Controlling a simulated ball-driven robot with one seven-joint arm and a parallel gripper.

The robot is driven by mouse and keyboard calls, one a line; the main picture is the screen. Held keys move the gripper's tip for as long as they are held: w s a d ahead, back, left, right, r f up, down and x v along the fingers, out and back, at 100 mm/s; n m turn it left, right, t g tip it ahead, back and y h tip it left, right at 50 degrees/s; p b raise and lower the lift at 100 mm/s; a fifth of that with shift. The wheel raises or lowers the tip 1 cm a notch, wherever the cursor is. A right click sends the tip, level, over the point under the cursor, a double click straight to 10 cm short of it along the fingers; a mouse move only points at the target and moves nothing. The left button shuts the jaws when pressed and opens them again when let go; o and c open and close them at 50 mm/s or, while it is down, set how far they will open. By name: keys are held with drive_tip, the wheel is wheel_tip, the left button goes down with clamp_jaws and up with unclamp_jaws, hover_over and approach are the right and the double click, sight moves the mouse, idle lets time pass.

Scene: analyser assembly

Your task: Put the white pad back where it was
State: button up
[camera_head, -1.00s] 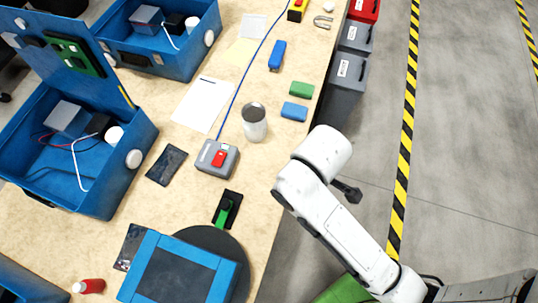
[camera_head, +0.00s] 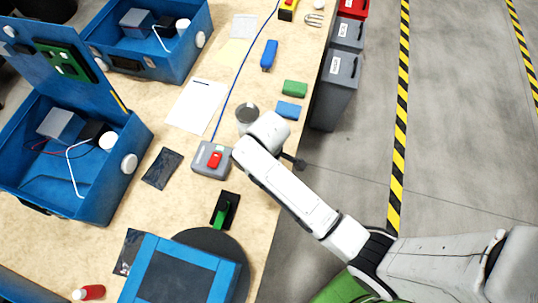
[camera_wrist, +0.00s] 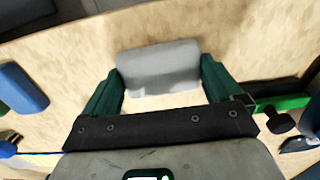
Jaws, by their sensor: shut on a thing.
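In the wrist view a pale grey-white pad (camera_wrist: 158,68) sits between the two green fingers of my gripper (camera_wrist: 160,80), which are shut on its sides. Beige tabletop (camera_wrist: 250,45) shows behind the pad. I cannot tell how high above the table it is held. A green pad (camera_head: 295,88) and a blue pad (camera_head: 288,110) lie on the table close together, beyond my wrist.
A grey box with a red button (camera_head: 211,160) and a black base with a green lever (camera_head: 225,210) are nearer. A blue block (camera_head: 269,55) lies farther back. Grey bins (camera_head: 335,85) stand off the right edge.

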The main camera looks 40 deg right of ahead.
drive_tip(key=shift+f, duration=0.6)
drive_tip(key=o, duration=0.6)
drive_tip(key=shift+f, duration=0.1)
wheel_tip(320, 180, up, 12)
drive_tip(key=s+d+m, duration=0.4)
drive_tip(key=s, duration=0.4)
drive_tip(key=s+d+f+m+t, duration=0.1)
drive_tip(key=s+d+m, duration=0.3)
drive_tip(key=s, duration=0.4)
drive_tip(key=shift+s+f, duration=0.25)
drive_tip(key=shift+s, duration=0.05)
